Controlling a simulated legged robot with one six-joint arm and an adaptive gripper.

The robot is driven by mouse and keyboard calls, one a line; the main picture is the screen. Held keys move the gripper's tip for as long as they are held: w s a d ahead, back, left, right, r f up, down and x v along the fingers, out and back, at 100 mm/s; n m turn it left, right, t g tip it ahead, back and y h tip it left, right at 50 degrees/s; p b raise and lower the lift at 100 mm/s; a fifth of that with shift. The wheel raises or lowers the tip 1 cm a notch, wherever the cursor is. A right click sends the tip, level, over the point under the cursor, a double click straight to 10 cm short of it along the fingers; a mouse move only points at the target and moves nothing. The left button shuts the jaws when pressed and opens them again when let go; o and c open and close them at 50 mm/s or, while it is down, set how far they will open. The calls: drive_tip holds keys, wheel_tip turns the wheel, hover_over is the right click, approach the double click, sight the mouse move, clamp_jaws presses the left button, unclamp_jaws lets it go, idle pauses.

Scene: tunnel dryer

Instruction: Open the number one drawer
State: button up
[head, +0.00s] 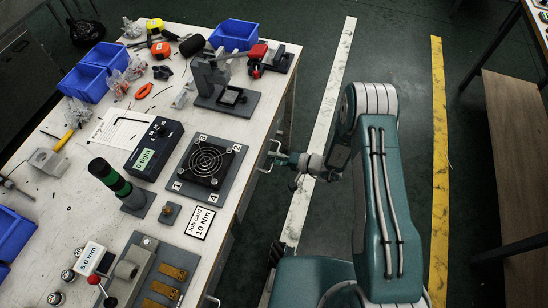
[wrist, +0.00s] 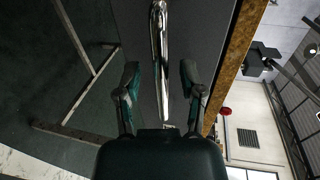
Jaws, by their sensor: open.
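A chrome bar handle (wrist: 158,50) stands out from a grey drawer front (wrist: 208,35) in the wrist view. In the head view the handle (head: 271,154) shows at the right side of the workbench. No drawer number is readable. My gripper (wrist: 160,72) is open, with one finger on each side of the handle in the picture. Contact with the handle cannot be told. In the head view my gripper (head: 282,159) reaches left to the handle, just beyond the bench edge. The drawer front is mostly hidden under the bench top in that view.
The white workbench (head: 60,205) carries a fan (head: 207,160), a black display box (head: 153,148), a vise (head: 212,75) and blue bins (head: 105,56). Another handle (head: 211,299) shows at the lower bench edge.

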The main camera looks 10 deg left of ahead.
drive_tip(key=shift+a, duration=0.1)
clamp_jaws()
drive_tip(key=f+v, duration=0.3)
drive_tip(key=v, duration=1.1)
drive_tip(key=d+f+v, duration=0.1)
drive_tip(key=f+v, duration=0.1)
drive_tip(key=v, duration=1.2)
drive_tip(key=shift+d+f, duration=0.2)
drive_tip(key=shift+f, duration=0.25)
unclamp_jaws()
drive_tip(key=shift+w+r, duration=0.1)
